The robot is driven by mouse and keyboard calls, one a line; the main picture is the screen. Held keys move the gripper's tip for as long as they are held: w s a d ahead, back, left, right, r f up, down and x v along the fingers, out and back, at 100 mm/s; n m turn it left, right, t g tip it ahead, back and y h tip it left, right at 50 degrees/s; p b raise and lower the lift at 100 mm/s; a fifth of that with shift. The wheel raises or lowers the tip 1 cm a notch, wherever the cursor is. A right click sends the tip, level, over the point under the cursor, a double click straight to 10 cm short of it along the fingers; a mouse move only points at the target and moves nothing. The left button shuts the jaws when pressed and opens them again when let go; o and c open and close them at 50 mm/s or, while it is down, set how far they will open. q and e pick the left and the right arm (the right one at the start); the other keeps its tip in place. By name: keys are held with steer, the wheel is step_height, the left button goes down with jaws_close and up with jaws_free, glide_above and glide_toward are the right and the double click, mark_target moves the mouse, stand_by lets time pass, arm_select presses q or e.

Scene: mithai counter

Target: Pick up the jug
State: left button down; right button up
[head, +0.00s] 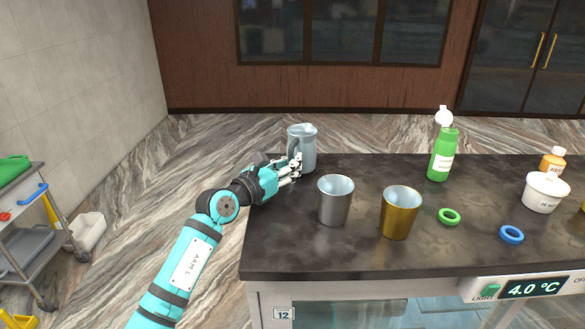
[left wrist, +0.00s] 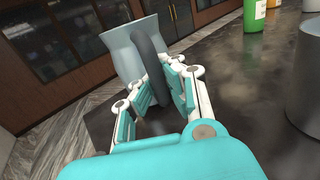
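The jug (head: 307,150) is pale grey-blue with a dark grey loop handle. It stands upright at the back left corner of the counter in the head view. In the left wrist view the jug (left wrist: 127,47) shows at the upper middle, its handle towards me. My left gripper (head: 296,167) reaches the handle side of the jug from the left. In the left wrist view the fingers of this gripper (left wrist: 166,88) lie close on both sides of the handle and appear shut on it. The jug's base is partly hidden by the fingers. My right gripper is not in view.
A silver cup (head: 335,203) and a gold cup (head: 399,215) stand right of my left arm on the dark counter (head: 300,255). Further right are a green bottle (head: 441,158), a green ring (head: 449,217), a blue ring (head: 511,235) and a white tub (head: 543,194).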

mark_target(292, 145)
arm_select(q)
steer(key=shift+r+b, duration=1.05)
steer(key=shift+r, duration=3.3)
